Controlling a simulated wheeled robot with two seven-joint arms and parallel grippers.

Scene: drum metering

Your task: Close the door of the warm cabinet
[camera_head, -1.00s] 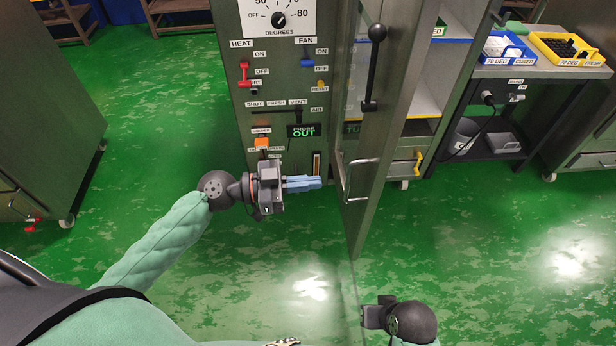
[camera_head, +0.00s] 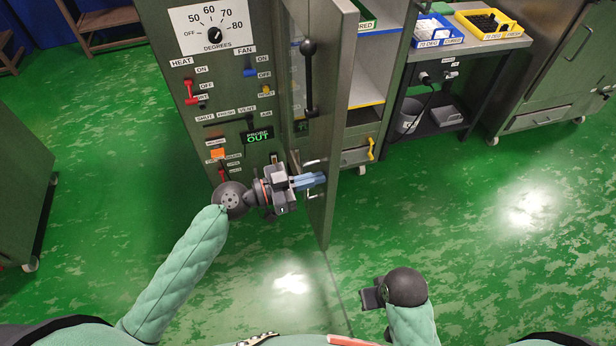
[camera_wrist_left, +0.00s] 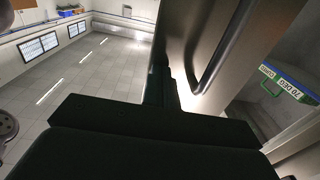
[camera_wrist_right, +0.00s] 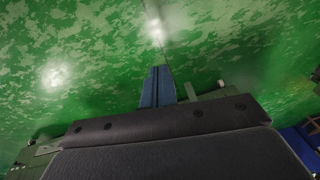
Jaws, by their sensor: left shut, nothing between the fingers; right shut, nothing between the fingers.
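The warm cabinet (camera_head: 180,90) stands at the upper left in the head view, its front panel carrying a dial, levers and labels. Its grey door (camera_head: 330,140) stands open, seen nearly edge-on, with a black lever (camera_head: 308,80) and a wire handle on it. The door and its curved handle (camera_wrist_left: 225,45) show close up in the left wrist view. My left gripper (camera_head: 316,179) is shut and empty, its blue fingers at the door's lower part by the handle; contact cannot be told. My right gripper (camera_wrist_right: 157,88) is shut and empty over the floor, right of the door.
Shelves with a yellow-handled drawer (camera_head: 370,150) show behind the door. A dark bench (camera_head: 440,100) holds a blue tray (camera_head: 437,30) and a yellow tray (camera_head: 488,24). Another grey cabinet (camera_head: 25,170) stands at the left. The green floor at right is open.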

